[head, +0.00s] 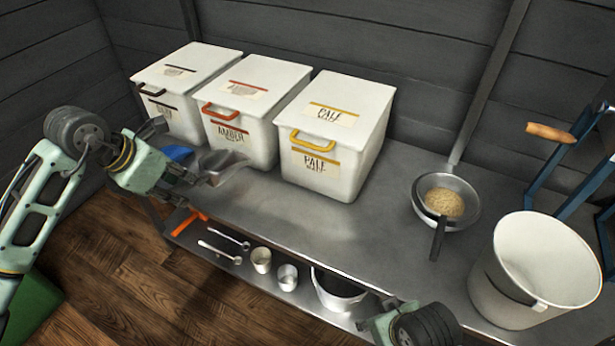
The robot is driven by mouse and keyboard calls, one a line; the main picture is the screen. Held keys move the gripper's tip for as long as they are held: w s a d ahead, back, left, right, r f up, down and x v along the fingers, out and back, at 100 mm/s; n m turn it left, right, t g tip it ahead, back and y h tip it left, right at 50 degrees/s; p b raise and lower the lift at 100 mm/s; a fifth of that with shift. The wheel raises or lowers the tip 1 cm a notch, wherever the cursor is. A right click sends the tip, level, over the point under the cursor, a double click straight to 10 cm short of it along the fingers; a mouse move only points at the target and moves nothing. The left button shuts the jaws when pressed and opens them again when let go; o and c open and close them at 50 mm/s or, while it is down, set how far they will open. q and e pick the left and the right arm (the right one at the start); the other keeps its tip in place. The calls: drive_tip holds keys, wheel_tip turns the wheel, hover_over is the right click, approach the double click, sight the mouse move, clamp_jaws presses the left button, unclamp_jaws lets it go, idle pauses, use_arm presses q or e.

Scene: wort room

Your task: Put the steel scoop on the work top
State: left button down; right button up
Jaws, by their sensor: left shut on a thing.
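The steel scoop (224,163) is a grey metal scoop at the left end of the work top, in front of the amber bin. My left gripper (190,175) is shut on its handle end, which the fingers mostly hide. The scoop's open mouth points right. I cannot tell whether it touches the work top (290,219), a long grey metal surface. My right gripper (372,323) shows only in part at the bottom edge, in front of the lower shelf; its fingers are not clear.
Three white lidded bins, the leftmost (182,118), amber (238,140) and pale (322,182), stand along the back. A strainer with grain (443,204) and a white bucket (530,300) are on the right. The middle front is clear. Cups, spoons and a pot (338,296) sit below.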

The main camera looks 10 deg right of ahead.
use_arm(q)
drive_tip(key=shift+w+a+f+n+t+y+b, duration=0.1)
drive_tip(key=shift+w+f+n+t+y+b, duration=0.2)
drive_tip(key=shift+w+f+n, duration=0.45)
drive_tip(key=shift+w+r+n, duration=0.1)
drive_tip(key=shift+w+n, duration=0.15)
wheel_tip(320, 180, down, 10)
drive_tip(key=b, duration=0.2)
drive_tip(key=c, duration=1.7)
unclamp_jaws()
drive_tip(key=shift+a, duration=0.1)
drive_tip(key=shift+o, duration=0.2)
use_arm(e)
drive_tip(key=shift+s+d+r, duration=0.1)
drive_tip(key=shift+d, duration=0.25)
